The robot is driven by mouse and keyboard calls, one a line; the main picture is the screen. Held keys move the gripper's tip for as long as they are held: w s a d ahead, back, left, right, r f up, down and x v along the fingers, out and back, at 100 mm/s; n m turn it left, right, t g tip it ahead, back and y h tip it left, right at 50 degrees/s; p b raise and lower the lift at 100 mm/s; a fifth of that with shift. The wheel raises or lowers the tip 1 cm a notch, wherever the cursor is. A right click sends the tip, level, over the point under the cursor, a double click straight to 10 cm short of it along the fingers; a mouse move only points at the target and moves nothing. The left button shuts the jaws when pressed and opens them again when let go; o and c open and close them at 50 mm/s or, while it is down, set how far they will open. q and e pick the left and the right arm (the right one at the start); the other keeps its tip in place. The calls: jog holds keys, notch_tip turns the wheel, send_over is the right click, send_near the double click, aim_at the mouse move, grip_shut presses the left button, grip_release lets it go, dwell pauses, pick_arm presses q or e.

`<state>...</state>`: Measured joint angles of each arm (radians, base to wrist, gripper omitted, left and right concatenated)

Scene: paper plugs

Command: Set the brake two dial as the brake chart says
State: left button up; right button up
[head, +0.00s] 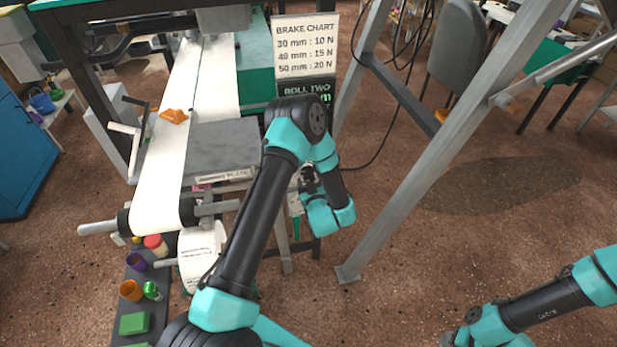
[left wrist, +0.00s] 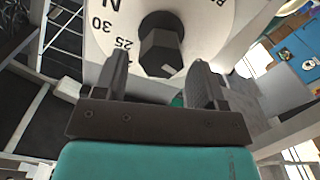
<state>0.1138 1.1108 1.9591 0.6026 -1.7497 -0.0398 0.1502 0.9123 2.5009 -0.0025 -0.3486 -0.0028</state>
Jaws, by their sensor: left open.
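The brake chart (head: 305,47) in the head view reads 30 mm : 10 N, 40 mm : 15 N, 50 mm : 20 N. Below it a dark roll two sign (head: 300,92) is partly covered by my left arm; only "mm" shows of its value. In the left wrist view a white dial face (left wrist: 105,45) carries N, 30 and 25, with a black hexagonal knob (left wrist: 158,45) bearing a pale mark at its lower edge. My left gripper (left wrist: 160,82) is open, its fingers either side below the knob, apparently not gripping it. My right gripper (head: 450,338) is barely visible at the bottom edge.
A white paper web (head: 172,160) runs down beside a grey slab (head: 222,146). A paper roll (head: 198,255) sits below. A dark shelf with cups and green blocks (head: 135,322) is at lower left. A slanted metal post (head: 440,165) stands right of my left arm.

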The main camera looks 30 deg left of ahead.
pick_arm(q)
jog(key=shift+x, duration=1.15)
jog(key=c, duration=0.9)
